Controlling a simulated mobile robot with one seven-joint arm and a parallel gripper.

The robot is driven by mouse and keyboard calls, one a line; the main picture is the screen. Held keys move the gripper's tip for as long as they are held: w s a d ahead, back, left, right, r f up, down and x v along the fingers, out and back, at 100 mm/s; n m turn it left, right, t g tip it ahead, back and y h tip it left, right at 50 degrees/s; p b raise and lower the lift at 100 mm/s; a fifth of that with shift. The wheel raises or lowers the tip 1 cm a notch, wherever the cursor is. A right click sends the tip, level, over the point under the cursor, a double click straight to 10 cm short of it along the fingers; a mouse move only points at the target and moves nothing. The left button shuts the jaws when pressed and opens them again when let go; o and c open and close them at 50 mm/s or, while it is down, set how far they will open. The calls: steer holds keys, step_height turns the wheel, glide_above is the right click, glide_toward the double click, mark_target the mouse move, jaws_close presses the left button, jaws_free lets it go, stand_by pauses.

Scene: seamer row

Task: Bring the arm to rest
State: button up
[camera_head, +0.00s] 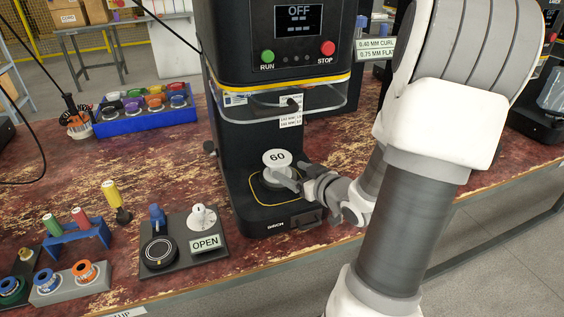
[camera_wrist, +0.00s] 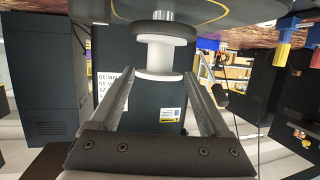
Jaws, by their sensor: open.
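My gripper (camera_head: 296,176) is low in front of the black seamer machine (camera_head: 226,140), beside a white round-topped piece marked 60 (camera_head: 277,158) that stands upright on the machine's dark round base. In the wrist view, which looks upside down, the two fingers (camera_wrist: 160,80) are apart. The white piece (camera_wrist: 160,54) shows at the fingertips, with a gap on each side. I cannot tell how far it lies between them. Nothing is held. My arm comes in from the right and hides part of the bench.
The machine's screen (camera_head: 298,19) reads OFF. To its left are an OPEN-marked panel (camera_head: 183,256) with knobs, a yellow-topped tool (camera_head: 112,196), a blue rack (camera_head: 76,232) and a blue tray (camera_head: 148,119). Bare bench lies between them. The bench's front edge runs under my arm.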

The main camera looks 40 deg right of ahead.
steer(key=shift+v, duration=0.95)
